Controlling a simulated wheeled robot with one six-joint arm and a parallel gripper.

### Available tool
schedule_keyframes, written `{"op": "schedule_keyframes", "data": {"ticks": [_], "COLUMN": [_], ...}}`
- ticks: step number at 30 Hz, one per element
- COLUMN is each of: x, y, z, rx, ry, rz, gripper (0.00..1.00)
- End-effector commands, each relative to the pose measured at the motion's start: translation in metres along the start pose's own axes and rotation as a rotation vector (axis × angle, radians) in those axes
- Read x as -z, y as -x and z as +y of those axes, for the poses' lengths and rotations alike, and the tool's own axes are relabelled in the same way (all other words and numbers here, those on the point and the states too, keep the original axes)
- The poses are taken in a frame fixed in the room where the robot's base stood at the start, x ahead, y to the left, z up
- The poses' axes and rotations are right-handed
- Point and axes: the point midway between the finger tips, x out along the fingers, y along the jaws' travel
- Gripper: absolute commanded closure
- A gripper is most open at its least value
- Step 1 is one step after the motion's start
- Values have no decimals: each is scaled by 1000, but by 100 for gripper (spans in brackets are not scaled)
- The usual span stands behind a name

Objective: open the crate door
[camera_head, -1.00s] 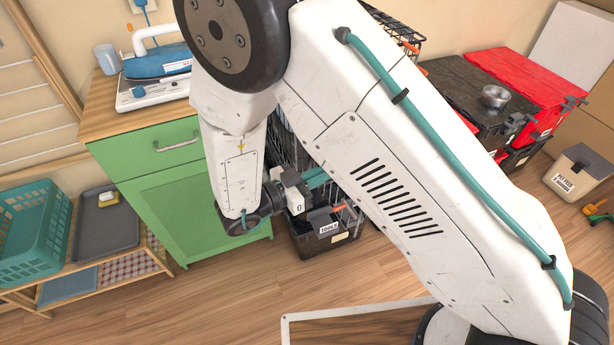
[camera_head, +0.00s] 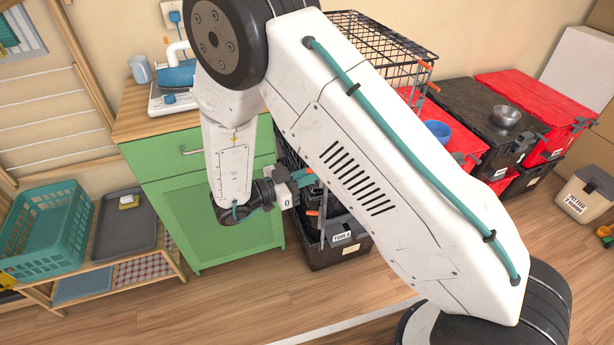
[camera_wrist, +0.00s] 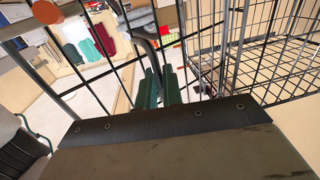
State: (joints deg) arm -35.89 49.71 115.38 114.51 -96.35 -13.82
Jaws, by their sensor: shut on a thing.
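The black wire crate (camera_head: 385,48) stands behind my arm, its top right part showing in the head view. In the wrist view its wire side (camera_wrist: 236,50) is at the right. The wire door (camera_wrist: 148,42) crosses the left and middle of the wrist view, seemingly at an angle to the crate. My gripper (camera_wrist: 158,90) has its green fingers shut at the door's bars; the exact grip point is unclear. In the head view my gripper (camera_head: 306,180) is right of the green cabinet, and my arm hides most of the door and crate.
A green cabinet (camera_head: 165,215) stands close left of my gripper. A black tote labelled TOOLS (camera_head: 340,250) sits below it. Red and black stacked totes (camera_head: 480,115) with a metal bowl (camera_head: 505,116) stand right. Wooden floor (camera_head: 260,300) is clear in front.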

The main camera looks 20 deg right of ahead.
Motion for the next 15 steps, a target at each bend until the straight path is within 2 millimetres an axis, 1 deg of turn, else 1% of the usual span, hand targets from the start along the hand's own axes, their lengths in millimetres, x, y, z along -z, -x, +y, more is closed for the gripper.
{"op": "schedule_keyframes", "data": {"ticks": [1, 6, 7, 9, 15], "x": [0, -1, -1, -1, 0], "y": [0, 1, 2, 2, 3], "z": [-4, -4, -4, -4, -2], "rx": [9, 10, 11, 12, 10], "ry": [-5, -5, -5, -4, -2], "rz": [-5, -6, -6, -5, -3], "gripper": [100, 100, 89, 71, 71]}}
